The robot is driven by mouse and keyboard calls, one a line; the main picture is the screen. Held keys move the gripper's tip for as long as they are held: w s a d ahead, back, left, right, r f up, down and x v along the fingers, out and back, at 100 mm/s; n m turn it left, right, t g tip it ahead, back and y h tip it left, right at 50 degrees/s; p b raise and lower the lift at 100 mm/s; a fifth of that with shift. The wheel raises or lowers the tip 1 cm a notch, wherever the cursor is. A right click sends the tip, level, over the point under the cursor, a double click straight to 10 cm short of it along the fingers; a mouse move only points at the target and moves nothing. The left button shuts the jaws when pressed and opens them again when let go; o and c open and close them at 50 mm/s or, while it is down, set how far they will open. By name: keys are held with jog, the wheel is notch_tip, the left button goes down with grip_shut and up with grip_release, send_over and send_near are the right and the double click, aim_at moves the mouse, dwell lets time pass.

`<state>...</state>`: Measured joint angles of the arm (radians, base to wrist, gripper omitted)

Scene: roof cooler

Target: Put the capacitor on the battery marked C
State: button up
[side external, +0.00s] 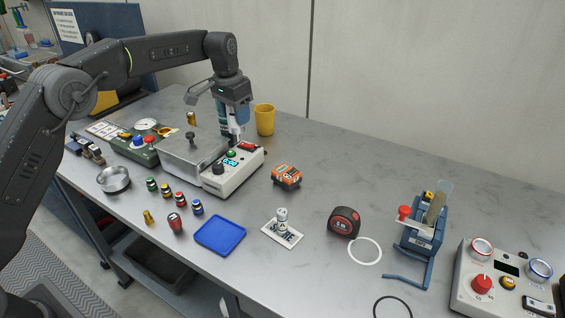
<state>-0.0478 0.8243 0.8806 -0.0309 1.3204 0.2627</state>
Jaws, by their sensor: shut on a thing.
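My gripper (235,138) points down over the white device with a green display (240,176), near its back edge. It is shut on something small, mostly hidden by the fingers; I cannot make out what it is. I cannot tell whether the held thing touches the device. Several small cylinders with coloured bands, green (151,184), yellow-red (167,191), red (181,199) and blue (197,207), stand in a row at the front left. An orange and black block (286,176) lies right of the device. No letter C is readable, and I cannot identify the capacitor for sure.
A metal box with a knob (190,158) adjoins the device; a yellow cup (265,120) stands behind. In front are a blue tray (220,247), a red can (175,223) and a SPARE card (270,232) bearing a white piece. A tape measure (344,221) stands right.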

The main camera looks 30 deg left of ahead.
jog(key=w+d+f, duration=0.1)
jog(key=d+f, duration=0.1)
jog(key=d, duration=0.1)
jog(key=w+d+f, duration=0.1)
jog(key=d+f, duration=0.1)
jog(key=d, duration=0.1)
jog(key=w+d+f, duration=0.1)
jog(key=d+f, duration=0.1)
jog(key=d, duration=0.1)
jog(key=shift+w+d+f, duration=0.1)
jog(key=shift+w+d, duration=0.15)
jog(key=shift+d, duration=0.15)
jog(key=shift+d+f, duration=0.1)
jog(key=shift+f, duration=1.95)
jog(key=shift+f, duration=0.1)
jog(key=o, duration=1)
jog(key=shift+f, duration=0.1)
jog(key=r, duration=0.4)
jog(key=s+r, duration=0.1)
jog(key=r, duration=0.7)
jog(key=shift+s+r, duration=0.15)
jog(key=shift+s, duration=0.05)
jog(key=shift+r, duration=0.1)
